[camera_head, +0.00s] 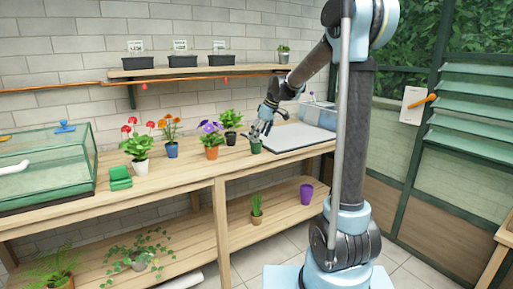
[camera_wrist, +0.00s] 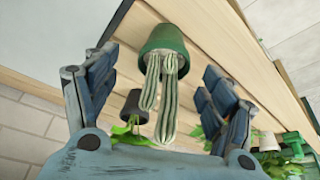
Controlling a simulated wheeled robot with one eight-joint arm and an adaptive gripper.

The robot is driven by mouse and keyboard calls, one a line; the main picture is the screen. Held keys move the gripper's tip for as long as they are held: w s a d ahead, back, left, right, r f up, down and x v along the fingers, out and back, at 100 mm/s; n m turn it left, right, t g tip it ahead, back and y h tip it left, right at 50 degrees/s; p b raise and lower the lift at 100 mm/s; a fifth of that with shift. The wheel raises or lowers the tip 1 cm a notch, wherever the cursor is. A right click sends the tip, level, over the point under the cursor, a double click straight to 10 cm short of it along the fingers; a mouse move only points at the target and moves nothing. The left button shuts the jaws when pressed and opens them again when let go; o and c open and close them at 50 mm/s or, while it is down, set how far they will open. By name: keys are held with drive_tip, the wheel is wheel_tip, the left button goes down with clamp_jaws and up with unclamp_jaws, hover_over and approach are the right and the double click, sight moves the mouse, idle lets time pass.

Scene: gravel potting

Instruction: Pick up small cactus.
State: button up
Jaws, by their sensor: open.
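The small cactus (camera_wrist: 168,85) has several pale green ribbed columns and stands in a dark green pot (camera_wrist: 165,45), seen in the wrist view as if upside down. The pot also shows in the head view (camera_head: 256,147), on the bench top near its front edge; the cactus itself is mostly hidden there behind my gripper (camera_head: 262,128). In the wrist view my gripper (camera_wrist: 160,65) is open, with one finger on each side of the cactus and gaps between. No contact shows.
A leafy plant in a black pot (camera_head: 231,137) stands close left of the cactus, then a purple-flowered plant (camera_head: 211,140) in an orange pot. A pale tray (camera_head: 292,138) lies just right. A green glass case (camera_head: 45,170) stands at far left.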

sight(255, 148)
drive_tip(key=shift+x, duration=2.2)
drive_tip(key=shift+s+a, duration=0.1)
drive_tip(key=shift+s, duration=0.05)
drive_tip(key=c, duration=1.3)
